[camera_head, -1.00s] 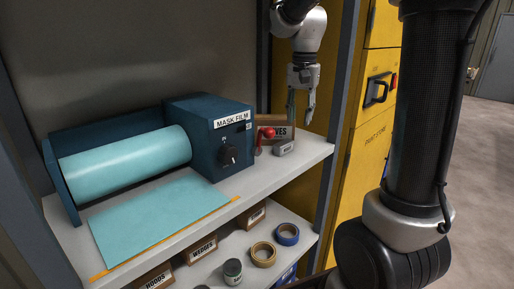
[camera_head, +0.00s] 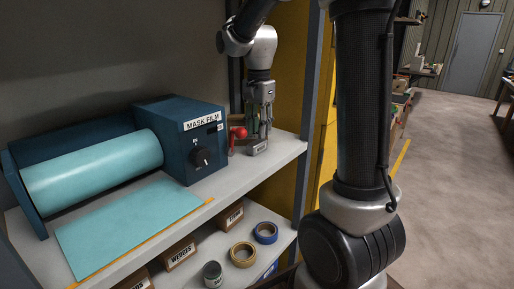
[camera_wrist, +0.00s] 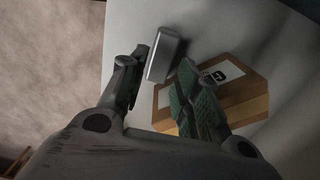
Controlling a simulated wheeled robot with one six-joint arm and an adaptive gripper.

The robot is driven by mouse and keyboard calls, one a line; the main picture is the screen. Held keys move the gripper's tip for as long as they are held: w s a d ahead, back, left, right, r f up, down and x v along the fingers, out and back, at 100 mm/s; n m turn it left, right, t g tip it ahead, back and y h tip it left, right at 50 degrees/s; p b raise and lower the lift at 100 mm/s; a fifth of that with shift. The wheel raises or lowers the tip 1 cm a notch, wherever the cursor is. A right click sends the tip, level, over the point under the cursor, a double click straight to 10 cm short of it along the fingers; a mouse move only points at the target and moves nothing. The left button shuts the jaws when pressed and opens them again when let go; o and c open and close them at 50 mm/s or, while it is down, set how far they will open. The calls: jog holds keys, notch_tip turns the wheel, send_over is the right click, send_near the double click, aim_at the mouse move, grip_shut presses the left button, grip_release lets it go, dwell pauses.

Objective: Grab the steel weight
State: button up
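The steel weight is a small grey block (camera_head: 257,148) at the right end of the upper shelf. It also shows in the wrist view as a grey block (camera_wrist: 165,55) just beyond my fingertips. My gripper (camera_head: 259,130) points down right above and behind the weight. In the wrist view my gripper (camera_wrist: 157,78) is open, one finger to the left of the block and the other to its right. The fingers do not visibly press on it; contact cannot be told.
A cardboard box (camera_wrist: 240,88) lies close beside the right finger. A red-knobbed lever (camera_head: 238,133) and the blue mask film dispenser (camera_head: 180,135) stand left of the weight. The lower shelf (camera_head: 215,248) holds tape rolls and boxes. A metal post (camera_head: 307,110) stands to the right.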

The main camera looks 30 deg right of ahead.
aim_at(258, 141)
notch_tip(258, 141, down, 5)
jog(key=shift+a+f, duration=0.1)
jog(key=shift+f, duration=0.05)
grip_shut()
dwell(0.4)
